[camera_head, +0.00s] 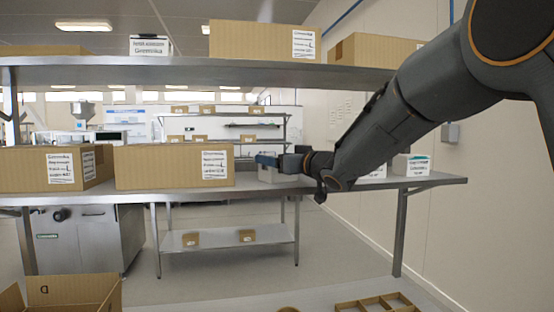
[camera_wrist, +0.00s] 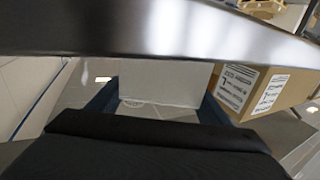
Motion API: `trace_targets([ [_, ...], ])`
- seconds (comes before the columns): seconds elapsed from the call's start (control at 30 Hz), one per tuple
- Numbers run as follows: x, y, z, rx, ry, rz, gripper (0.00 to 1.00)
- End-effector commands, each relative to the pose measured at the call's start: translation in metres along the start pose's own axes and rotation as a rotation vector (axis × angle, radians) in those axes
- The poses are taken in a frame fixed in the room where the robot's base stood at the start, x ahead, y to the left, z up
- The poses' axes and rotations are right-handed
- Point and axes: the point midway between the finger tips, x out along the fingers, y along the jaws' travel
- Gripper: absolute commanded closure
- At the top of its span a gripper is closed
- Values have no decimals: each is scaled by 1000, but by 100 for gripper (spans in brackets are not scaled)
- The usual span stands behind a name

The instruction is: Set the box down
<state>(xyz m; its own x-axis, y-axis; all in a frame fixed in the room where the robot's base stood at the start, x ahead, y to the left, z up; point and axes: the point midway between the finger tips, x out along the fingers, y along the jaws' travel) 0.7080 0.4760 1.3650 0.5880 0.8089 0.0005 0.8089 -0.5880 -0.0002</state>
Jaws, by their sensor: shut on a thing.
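My gripper (camera_head: 268,161) is over the middle metal shelf (camera_head: 300,184), reaching in from the right below the upper shelf. It is shut on a small white box (camera_head: 268,175), just right of a large cardboard box (camera_head: 172,167). In the wrist view the white box (camera_wrist: 162,84) sits between the blue fingers of my gripper (camera_wrist: 158,106). The box's underside is close to the shelf surface; I cannot tell whether it touches. My gripper hides part of the box in the head view.
The upper shelf (camera_head: 200,73) runs close above my arm and crosses the wrist view (camera_wrist: 150,35). Another cardboard box (camera_head: 30,169) stands at left on the middle shelf. Small white boxes (camera_head: 411,165) stand at right, partly behind my arm. An open carton (camera_head: 70,293) is below.

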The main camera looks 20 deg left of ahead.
Motion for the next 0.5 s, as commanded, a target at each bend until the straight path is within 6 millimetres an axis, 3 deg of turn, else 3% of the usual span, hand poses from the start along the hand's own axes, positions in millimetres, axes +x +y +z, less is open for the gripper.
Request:
trace_targets([
  [0.03, 0, 0, 1, 0, 0, 0, 25],
  [0.13, 0, 0, 1, 0, 0, 0, 10],
  [0.5, -1, 0, -3, 0, 0, 0, 10],
])
